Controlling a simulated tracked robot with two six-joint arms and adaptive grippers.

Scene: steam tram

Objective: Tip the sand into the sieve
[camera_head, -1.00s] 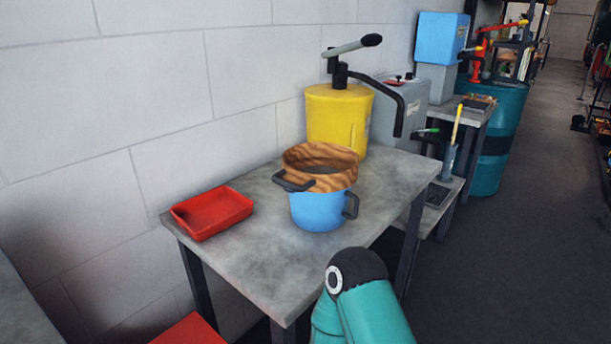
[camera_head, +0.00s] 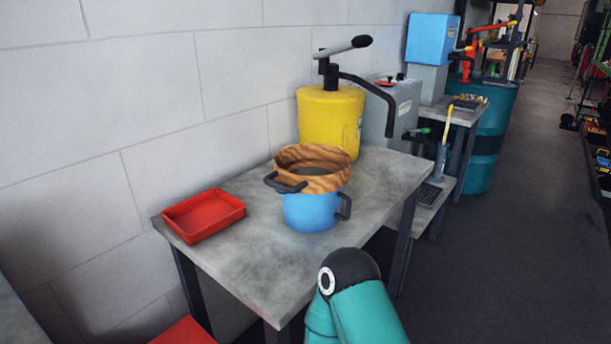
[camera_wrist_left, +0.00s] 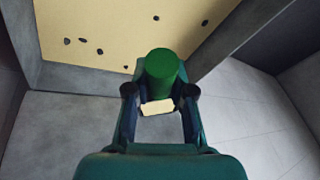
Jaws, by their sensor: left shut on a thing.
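The sieve (camera_head: 312,181), a round wood-grained hoop, sits on top of a blue pot (camera_head: 311,212) with dark handles on the grey table. Only a dark grey area shows inside the hoop. In the left wrist view, pale tan sand (camera_wrist_left: 125,30) with several dark specks lies in a grey-walled bin (camera_wrist_left: 85,78). My left gripper (camera_wrist_left: 160,94) is shut on a green cylindrical handle (camera_wrist_left: 162,68). A small pale patch shows between the fingers; I cannot tell what it is. My left gripper is outside the head view, and my right gripper is in neither current view.
A red tray (camera_head: 203,215) lies at the table's (camera_head: 254,262) left side. A yellow drum (camera_head: 331,118) with a lever pump stands behind the pot. A grey box (camera_head: 400,107) stands beyond it. Bare tabletop surrounds the pot in front. A teal barrel (camera_head: 489,140) stands farther back.

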